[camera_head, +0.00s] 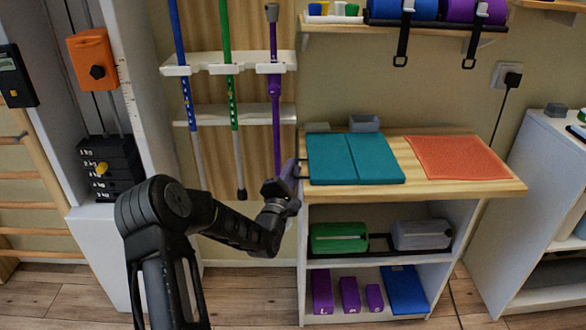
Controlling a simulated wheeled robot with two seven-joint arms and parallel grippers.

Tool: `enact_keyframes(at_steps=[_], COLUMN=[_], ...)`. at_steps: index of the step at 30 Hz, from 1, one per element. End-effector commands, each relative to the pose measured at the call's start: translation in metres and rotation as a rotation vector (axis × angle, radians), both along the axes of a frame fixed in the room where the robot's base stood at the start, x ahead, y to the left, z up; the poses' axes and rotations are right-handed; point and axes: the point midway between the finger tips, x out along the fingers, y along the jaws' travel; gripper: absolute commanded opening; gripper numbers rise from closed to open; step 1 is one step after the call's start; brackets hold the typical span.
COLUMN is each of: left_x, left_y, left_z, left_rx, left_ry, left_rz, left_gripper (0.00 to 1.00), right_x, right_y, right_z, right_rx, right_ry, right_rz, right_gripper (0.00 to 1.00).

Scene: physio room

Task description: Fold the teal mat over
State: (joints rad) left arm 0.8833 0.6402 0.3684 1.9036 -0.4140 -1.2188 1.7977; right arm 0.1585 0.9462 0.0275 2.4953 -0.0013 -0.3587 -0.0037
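The teal mat (330,160) lies flat on the left part of the wooden shelf top, with a crease line running across it from back to front. My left gripper (298,170) is at the mat's left edge, about level with the table top. Its fingers are small and partly hidden by its own body, so I cannot tell whether they are open, shut or touching the mat. My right gripper is not in view.
An orange mat (455,158) lies to the right on the same wooden top (440,188). A small grey box (364,124) stands behind the teal mat. Colored poles (228,90) hang in a rack at the left. A shelf (400,27) with rolled mats is above.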

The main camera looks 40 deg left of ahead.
Motion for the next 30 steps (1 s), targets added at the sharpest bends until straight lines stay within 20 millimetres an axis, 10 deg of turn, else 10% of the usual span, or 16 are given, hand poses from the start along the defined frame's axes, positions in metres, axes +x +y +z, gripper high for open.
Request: enact_keyframes(at_steps=[30], left_x=[0.0073], left_y=[0.0023], left_z=[0.0014], left_rx=[0.0], left_ry=[0.001], left_rz=[-0.001], left_gripper=[0.0], right_x=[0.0], right_y=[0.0], right_z=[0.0], right_rx=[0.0], right_ry=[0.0], right_rz=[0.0], right_gripper=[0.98])
